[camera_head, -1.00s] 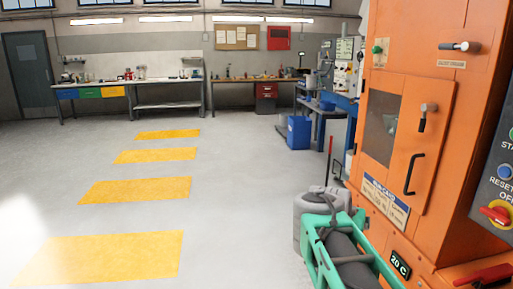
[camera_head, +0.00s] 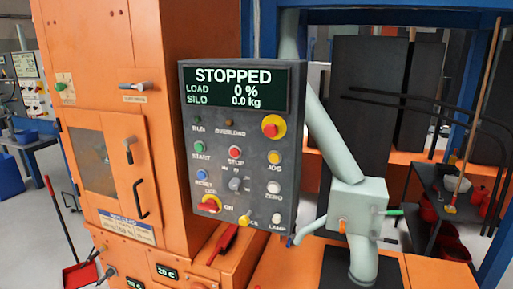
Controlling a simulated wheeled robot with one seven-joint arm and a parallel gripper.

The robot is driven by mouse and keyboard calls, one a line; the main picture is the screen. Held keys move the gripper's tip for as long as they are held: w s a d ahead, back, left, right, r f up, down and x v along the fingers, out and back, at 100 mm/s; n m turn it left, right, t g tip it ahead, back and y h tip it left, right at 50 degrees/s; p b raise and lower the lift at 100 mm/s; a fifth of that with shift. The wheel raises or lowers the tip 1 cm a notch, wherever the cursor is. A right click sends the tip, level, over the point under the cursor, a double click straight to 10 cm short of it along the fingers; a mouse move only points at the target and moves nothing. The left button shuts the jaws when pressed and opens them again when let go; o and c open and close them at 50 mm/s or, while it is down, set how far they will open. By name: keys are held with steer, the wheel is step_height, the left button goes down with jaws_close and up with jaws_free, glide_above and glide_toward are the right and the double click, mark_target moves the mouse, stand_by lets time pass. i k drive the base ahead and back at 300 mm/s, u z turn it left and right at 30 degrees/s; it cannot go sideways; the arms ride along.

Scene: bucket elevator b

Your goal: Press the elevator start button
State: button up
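The dark grey control panel (camera_head: 218,130) faces me near the middle of the head view. Its display (camera_head: 235,88) reads STOPPED, load 0 %, silo 0.0 kg. The green START button (camera_head: 199,147) is on the panel's left side, with a red STOP button (camera_head: 235,152) to its right. A blue RESET button (camera_head: 202,174) and a red rotary switch on yellow (camera_head: 209,204) marked ON are below START. A red button on yellow (camera_head: 271,126) is at the upper right. My gripper is not in view.
The orange cabinet (camera_head: 185,100) with a hatch and black handle stands left of the panel. A pale pipe and box (camera_head: 358,208) are to the right. A shelf with red containers (camera_head: 462,195) stands far right. A red dustpan (camera_head: 80,273) is on the floor at lower left.

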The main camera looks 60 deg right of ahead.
mark_target(199, 146)
steer(key=z, duration=1.95)
